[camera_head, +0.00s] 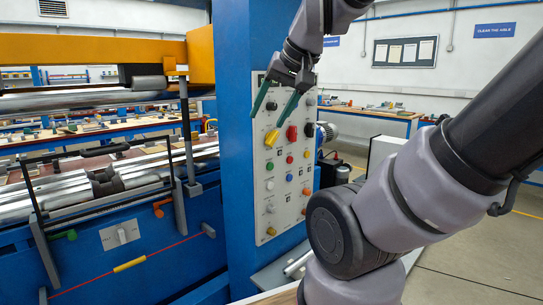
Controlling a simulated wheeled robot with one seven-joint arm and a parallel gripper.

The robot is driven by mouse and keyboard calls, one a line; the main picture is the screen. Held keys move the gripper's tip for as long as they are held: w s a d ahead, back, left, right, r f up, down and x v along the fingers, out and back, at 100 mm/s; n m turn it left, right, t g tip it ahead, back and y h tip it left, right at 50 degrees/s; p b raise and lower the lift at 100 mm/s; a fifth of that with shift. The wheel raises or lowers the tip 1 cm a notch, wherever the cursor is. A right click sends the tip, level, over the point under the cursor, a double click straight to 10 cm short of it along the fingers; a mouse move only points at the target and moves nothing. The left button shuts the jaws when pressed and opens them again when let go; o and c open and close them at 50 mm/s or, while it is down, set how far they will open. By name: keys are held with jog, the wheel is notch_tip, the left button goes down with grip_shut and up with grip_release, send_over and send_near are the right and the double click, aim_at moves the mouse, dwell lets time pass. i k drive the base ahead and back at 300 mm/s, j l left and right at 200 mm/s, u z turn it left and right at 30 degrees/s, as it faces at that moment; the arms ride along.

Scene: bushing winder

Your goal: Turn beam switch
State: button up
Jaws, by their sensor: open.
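A pale control panel (286,185) is fixed to the blue column and carries several switches and buttons. My gripper (271,113) is open and empty in front of the panel's upper part, its two green-edged fingers pointing down and left. Just below the fingertips is a yellow switch (271,138); a red switch (292,133) is to its right. I cannot tell whether the fingers touch the panel. A grey switch on a light plate (120,235) is on the machine's blue front at lower left. Labels are too small to read, so I cannot tell which is the beam switch.
The winder's metal rollers (80,103) and yellow beam (95,48) fill the left. The blue column (236,150) stands beside the panel. A workbench (365,114) is behind at right. My arm covers the lower right.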

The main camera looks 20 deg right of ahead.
aim_at(270, 137)
jog(key=i+l, duration=0.1)
jog(key=l, duration=0.25)
jog(key=i+l, duration=0.15)
jog(key=l, duration=0.2)
jog(key=i+l+u, duration=0.1)
jog(key=l, duration=0.25)
jog(key=i+l, duration=0.15)
jog(key=l, duration=0.2)
jog(key=i+l, duration=0.1)
jog(key=l, duration=0.25)
jog(key=k+j+u, duration=0.5)
jog(key=k+j, duration=0.1)
jog(key=k, duration=0.05)
